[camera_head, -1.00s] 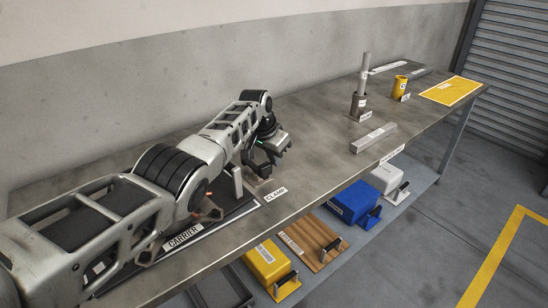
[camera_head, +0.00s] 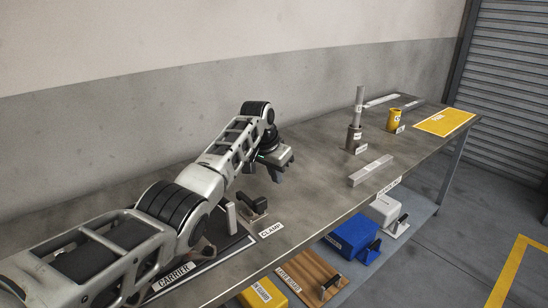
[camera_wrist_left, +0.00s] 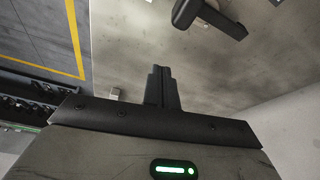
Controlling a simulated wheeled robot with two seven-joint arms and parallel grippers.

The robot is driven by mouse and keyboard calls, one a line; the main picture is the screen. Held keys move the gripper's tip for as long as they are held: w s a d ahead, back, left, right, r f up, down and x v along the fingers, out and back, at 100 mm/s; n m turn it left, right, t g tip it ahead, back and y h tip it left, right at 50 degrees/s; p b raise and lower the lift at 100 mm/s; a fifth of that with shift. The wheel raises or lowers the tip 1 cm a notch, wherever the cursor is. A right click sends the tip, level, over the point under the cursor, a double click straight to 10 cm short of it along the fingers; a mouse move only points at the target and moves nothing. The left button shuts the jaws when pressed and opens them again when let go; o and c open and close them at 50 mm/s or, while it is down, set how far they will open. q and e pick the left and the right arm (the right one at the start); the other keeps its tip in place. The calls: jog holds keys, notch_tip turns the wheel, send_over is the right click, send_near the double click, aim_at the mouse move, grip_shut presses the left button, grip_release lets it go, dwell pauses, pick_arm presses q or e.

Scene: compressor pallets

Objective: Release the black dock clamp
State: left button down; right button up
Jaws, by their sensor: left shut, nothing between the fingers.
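The black dock clamp (camera_head: 253,208) stands on the bench behind its CLAMP label (camera_head: 271,230). Its black handle lies over a small pale base; I cannot tell whether it is locked. In the left wrist view the black clamp handle (camera_wrist_left: 212,17) shows at the top, apart from my fingers. My left gripper (camera_head: 277,177) is shut and empty, fingers pointing down, just beyond and above the clamp. Its closed fingers also show in the left wrist view (camera_wrist_left: 161,88). My right gripper is not in view.
The dark carrier tray (camera_head: 215,258) and a pale upright post (camera_head: 231,217) sit beside the clamp, under my left arm. A grey bar (camera_head: 371,171), a metal cylinder (camera_head: 354,137) and a yellow cup (camera_head: 394,119) stand further along. Boxes sit on the lower shelf.

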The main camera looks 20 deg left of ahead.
pick_arm(q)
jog(key=shift+v, duration=2.5)
jog(key=shift+a, duration=0.1)
